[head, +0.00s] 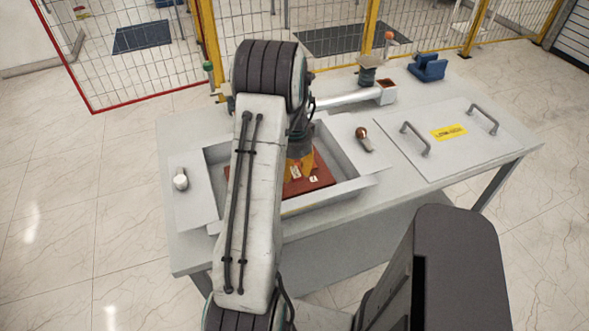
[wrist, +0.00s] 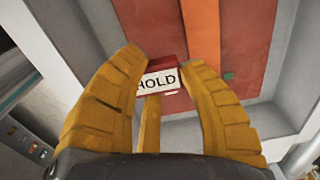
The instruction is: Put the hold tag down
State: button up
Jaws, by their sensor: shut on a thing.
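The hold tag (wrist: 158,81) has a white face with black "HOLD" lettering and a red upper part. In the wrist view it sits between the yellow fingers of my gripper (wrist: 163,64), which is shut on it. In the head view my gripper (head: 301,166) is over the reddish-brown panel inside the open grey box, partly hidden by my arm. Small white patches show near the fingertips there, too small to read. I cannot tell whether the tag touches the panel.
The open grey box (head: 348,187) has raised walls around the reddish-brown panel (head: 318,184). A grey lid with two handles and a yellow label (head: 449,132) lies to the right. A copper-tipped part (head: 362,135) and a silver knob (head: 181,179) stand beside the box. A blue block (head: 427,68) is at the back.

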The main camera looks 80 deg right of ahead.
jog(key=o, duration=0.8)
jog(key=shift+r, duration=0.1)
